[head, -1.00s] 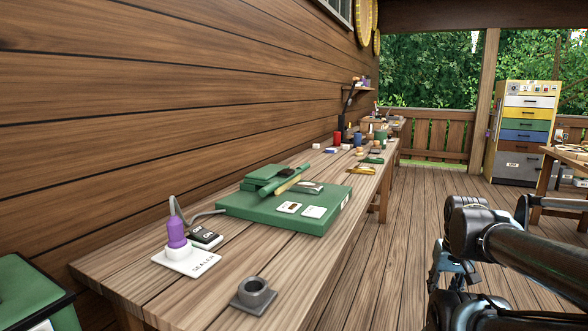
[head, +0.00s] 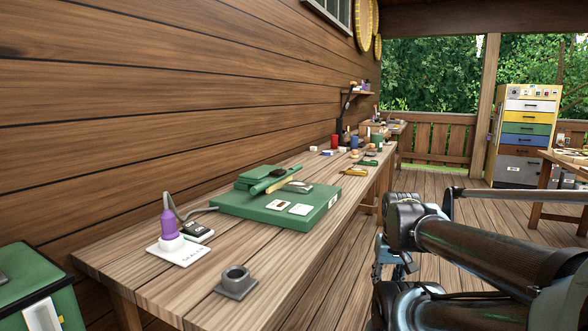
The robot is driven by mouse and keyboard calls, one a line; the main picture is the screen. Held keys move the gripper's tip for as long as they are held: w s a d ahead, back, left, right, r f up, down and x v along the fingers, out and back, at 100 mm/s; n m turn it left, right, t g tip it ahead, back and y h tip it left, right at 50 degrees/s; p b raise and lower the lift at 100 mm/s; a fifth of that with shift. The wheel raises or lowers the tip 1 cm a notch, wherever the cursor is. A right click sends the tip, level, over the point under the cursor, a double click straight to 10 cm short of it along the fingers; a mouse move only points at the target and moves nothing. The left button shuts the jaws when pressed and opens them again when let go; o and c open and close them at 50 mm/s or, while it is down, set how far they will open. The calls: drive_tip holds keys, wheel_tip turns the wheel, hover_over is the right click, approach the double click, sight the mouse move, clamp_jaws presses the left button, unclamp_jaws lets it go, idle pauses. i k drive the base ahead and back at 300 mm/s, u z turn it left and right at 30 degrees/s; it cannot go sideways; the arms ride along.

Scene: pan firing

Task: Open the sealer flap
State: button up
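A flat green box (head: 265,208) lies on the long wooden bench (head: 250,262), with a smaller raised green block (head: 262,181) at its back. Two white cards or buttons show on its top. A white plate (head: 180,254) lettered like "SEALER" sits nearer, with a purple plug-shaped piece (head: 168,224) upright on it. A small black box (head: 196,233) and a grey cable lie between them. What looks like my gripper (head: 393,264) hangs right of the bench, apart from everything on it. It is partly hidden by my arm, so its fingers are unclear.
A grey block with a round socket (head: 236,282) sits near the bench's front edge. A green bin (head: 38,290) stands at lower left. Several cups and tools crowd the bench's far end. A drawer cabinet (head: 525,135) stands far right. The plank wall backs the bench.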

sight(260, 176)
drive_tip(key=i, duration=1.05)
drive_tip(key=z, duration=0.55)
